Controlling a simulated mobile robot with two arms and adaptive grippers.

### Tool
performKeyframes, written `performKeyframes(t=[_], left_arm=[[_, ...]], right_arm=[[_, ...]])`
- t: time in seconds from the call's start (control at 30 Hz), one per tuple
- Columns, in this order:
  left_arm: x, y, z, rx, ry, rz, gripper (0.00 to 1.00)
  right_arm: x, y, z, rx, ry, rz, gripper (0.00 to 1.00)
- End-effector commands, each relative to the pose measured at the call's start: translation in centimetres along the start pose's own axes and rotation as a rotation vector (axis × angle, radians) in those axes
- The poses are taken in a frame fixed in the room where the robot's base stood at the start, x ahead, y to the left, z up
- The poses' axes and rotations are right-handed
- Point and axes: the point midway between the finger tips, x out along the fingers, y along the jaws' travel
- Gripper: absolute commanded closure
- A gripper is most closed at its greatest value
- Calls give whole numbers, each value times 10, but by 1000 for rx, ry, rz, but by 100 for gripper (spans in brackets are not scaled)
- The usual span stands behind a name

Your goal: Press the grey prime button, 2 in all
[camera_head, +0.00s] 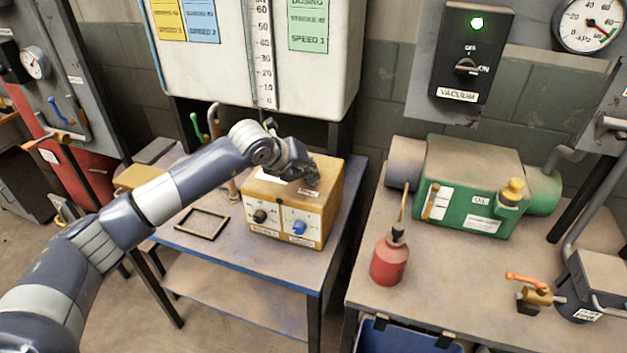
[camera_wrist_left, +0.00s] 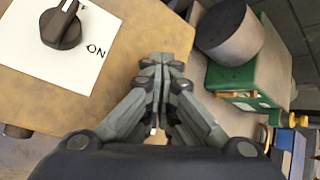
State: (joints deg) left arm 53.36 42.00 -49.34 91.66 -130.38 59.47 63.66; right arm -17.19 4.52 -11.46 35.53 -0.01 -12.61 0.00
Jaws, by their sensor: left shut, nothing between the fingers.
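The yellow control box (camera_head: 326,186) stands on the blue-edged table, with a black knob (camera_head: 260,216) and a blue knob (camera_head: 299,227) on its front. My left gripper (camera_head: 308,172) is over the top of the box, its fingers together and empty. In the left wrist view the shut fingertips (camera_wrist_left: 163,60) point down over the box's yellow top (camera_wrist_left: 125,60), near its edge. A black ON switch (camera_wrist_left: 62,28) on a white plate is beside them. I cannot make out the grey prime button; the fingers may hide it. Whether the tips touch the box I cannot tell.
A green pump (camera_head: 460,170) and a red oil can (camera_head: 389,262) stand on the right bench. A small dark frame (camera_head: 202,223) lies left of the box.

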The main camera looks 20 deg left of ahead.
Motion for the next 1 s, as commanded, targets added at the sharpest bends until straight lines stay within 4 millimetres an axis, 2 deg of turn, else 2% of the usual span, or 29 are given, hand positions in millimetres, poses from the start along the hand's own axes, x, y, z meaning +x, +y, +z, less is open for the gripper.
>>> performKeyframes(t=[0.43, 0.8, 1.0], left_arm=[[-11, -9, 7, 0, 2, 1, 100], [-12, -10, 9, 0, 1, 0, 100], [-23, -17, 17, 1, 0, 0, 100]], right_arm=[[-5, 0, 0, 0, 0, 0, 55], [-6, 0, 0, 0, 0, 0, 55], [-13, 0, -1, 0, 0, 0, 55]])
